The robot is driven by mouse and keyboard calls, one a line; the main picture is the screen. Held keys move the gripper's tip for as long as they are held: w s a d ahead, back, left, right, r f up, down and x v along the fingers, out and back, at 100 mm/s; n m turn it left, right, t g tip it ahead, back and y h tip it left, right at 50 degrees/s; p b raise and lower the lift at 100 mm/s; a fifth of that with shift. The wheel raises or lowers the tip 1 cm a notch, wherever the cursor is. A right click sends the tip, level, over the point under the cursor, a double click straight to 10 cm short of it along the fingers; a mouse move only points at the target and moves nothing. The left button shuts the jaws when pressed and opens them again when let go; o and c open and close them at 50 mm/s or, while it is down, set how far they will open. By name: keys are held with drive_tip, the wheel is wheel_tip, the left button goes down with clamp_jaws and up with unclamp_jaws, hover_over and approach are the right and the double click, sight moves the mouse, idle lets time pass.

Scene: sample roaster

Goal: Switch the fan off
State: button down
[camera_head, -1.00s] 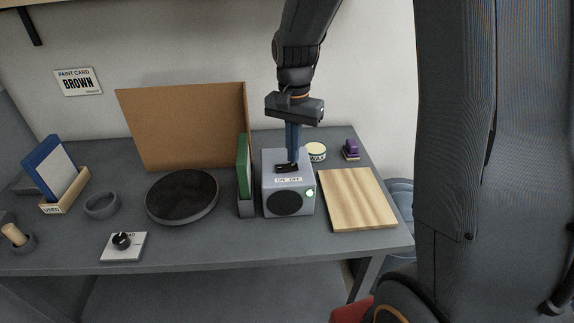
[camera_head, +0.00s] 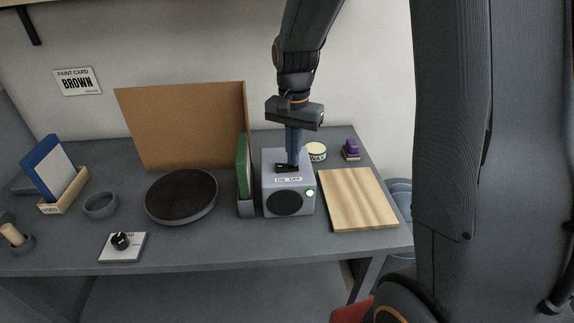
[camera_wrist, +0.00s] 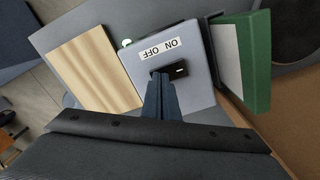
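The fan is a grey box (camera_head: 304,196) with a round dark grille (camera_head: 286,203) in front and a pale green lit lamp (camera_head: 310,193) at its upper right corner. On its top is a black rocker switch (camera_head: 281,168) behind a white ON/OFF label (camera_head: 288,180), ON at left and OFF at right. My gripper (camera_head: 294,165) points straight down, its blue fingers together and empty. In the wrist view the fingertips (camera_wrist: 160,76) are at the OFF end of the switch (camera_wrist: 177,70). I cannot tell whether they touch it; they hide that end.
A green-covered panel in a grey holder (camera_head: 246,205) stands close to the fan's left side. A wooden board (camera_head: 357,199) lies to its right. A small round tin (camera_head: 316,151) and a purple stamp-like object (camera_head: 351,150) are behind. A dark round plate (camera_head: 181,197) lies further left.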

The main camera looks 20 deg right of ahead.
drive_tip(key=shift+f, duration=0.15)
wheel_tip(320, 180, up, 7)
drive_tip(key=p, duration=0.6)
idle(0.4)
idle(0.4)
drive_tip(key=s+f+n+t+b, duration=0.1)
drive_tip(key=s+f+n+b, duration=0.6)
drive_tip(key=s, duration=0.7)
wheel_tip(320, 180, down, 2)
drive_tip(key=shift+f+n+b, duration=0.1)
drive_tip(key=shift+n+b, duration=0.25)
drive_tip(key=shift+n, duration=0.25)
